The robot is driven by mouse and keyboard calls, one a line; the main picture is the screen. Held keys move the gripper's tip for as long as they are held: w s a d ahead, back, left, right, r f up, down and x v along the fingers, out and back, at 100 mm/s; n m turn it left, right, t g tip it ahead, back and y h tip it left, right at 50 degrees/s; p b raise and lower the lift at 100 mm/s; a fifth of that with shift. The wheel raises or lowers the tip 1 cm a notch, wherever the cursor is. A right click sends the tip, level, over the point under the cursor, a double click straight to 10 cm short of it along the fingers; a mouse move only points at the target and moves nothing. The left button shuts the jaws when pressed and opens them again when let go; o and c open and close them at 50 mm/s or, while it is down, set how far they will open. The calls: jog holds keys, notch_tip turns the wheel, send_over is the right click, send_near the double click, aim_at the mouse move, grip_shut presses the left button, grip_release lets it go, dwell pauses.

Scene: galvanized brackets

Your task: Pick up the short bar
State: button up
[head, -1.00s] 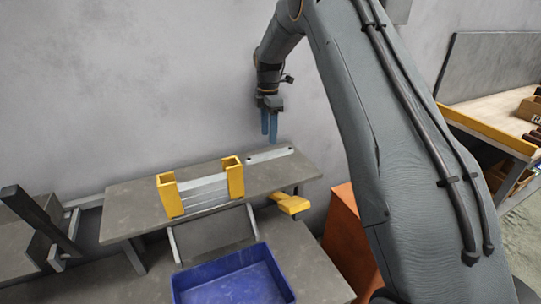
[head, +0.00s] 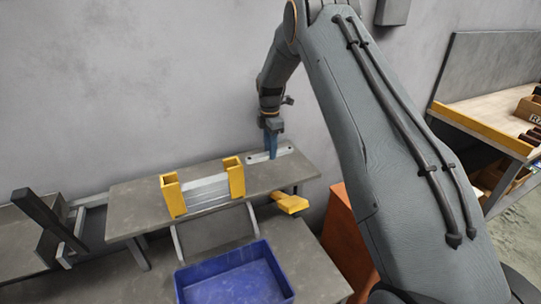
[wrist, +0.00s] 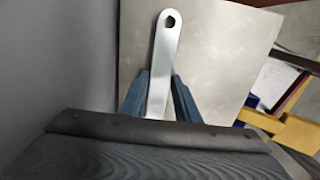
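The short bar (head: 285,152) is a flat, pale metal strip with a hole near its end, lying on the grey raised shelf right of the yellow holder. In the wrist view the bar (wrist: 164,60) runs up the picture between my fingers, its rounded, holed end beyond them. My gripper (head: 271,156) points down at the bar, its blue fingertips low by the shelf. In the wrist view my gripper (wrist: 160,76) is open, with one finger on each side of the bar. Whether the fingers touch it is unclear. The bar's near end is hidden by the gripper body.
The yellow holder (head: 173,197) with metal strips across it stands left of the bar on the shelf (head: 135,205). A blue bin (head: 270,262) sits below in front. A yellow piece (head: 291,203) lies below the shelf's right side. The wall (head: 130,80) is close behind.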

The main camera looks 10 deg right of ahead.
grip_shut()
jog(key=shift+r, duration=0.15)
